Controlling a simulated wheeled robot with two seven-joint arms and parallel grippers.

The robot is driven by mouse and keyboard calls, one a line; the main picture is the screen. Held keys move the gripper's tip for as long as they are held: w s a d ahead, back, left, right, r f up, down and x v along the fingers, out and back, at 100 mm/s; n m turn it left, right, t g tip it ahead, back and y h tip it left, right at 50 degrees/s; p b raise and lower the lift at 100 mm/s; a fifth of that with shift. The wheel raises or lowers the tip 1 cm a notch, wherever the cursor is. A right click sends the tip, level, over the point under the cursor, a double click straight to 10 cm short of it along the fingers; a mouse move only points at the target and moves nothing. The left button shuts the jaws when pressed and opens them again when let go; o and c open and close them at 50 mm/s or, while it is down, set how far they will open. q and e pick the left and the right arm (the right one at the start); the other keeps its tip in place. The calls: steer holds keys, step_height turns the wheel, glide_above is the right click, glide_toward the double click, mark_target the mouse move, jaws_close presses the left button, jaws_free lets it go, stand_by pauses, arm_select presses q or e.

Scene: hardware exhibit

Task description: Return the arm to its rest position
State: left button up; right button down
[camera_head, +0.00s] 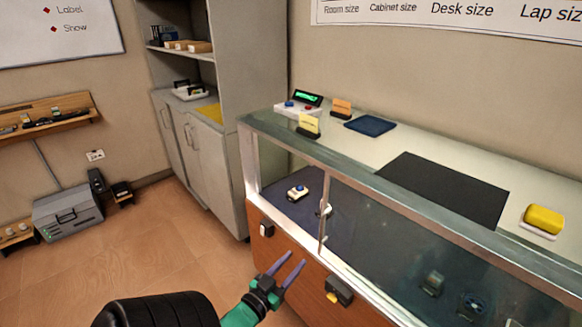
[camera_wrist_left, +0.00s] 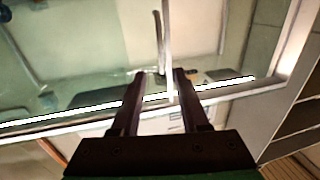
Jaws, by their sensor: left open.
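My left gripper (camera_head: 282,268) reaches in from the bottom of the head view, with purple fingers and a green and black wrist. Its fingers are apart with nothing between them, in front of the wooden lower front of the glass display case (camera_head: 352,176). In the left wrist view the two dark fingers (camera_wrist_left: 168,92) point toward the case's glass and its pale metal frame. I cannot tell whether they touch it. My right gripper does not show in either view.
Inside the case a small device with a blue button (camera_head: 298,192) sits on a dark floor. On top are a black mat (camera_head: 444,188), a yellow block (camera_head: 543,219) and a blue cloth (camera_head: 370,125). A grey cabinet (camera_head: 200,140) stands behind.

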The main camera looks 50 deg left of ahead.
arm_select(q)
steer(key=shift+s, duration=0.2)
stand_by(0.4)
steer(key=s+d+f+m+g+h, duration=0.1)
steer(key=s+d+f+g, duration=0.25)
steer(key=f, duration=0.65)
steer(key=s+d+f+g+h, duration=0.2)
steer(key=d+f+g, duration=0.15)
steer(key=f, duration=0.65)
steer(key=s+d+f+m+g+h, duration=0.15)
steer(key=d+f, duration=0.25)
steer(key=f, duration=0.7)
steer(key=s+f+m+g, duration=0.1)
steer(key=s+f+g, duration=0.3)
steer(key=s, duration=0.5)
steer(key=s+f+m+g, duration=0.1)
steer(key=s+f+g, duration=0.3)
steer(key=s, duration=0.5)
step_height(320, 180, down, 2)
steer(key=shift+a+f+y, duration=0.1)
steer(key=shift+a+y, duration=0.15)
steer(key=shift+y, duration=0.1)
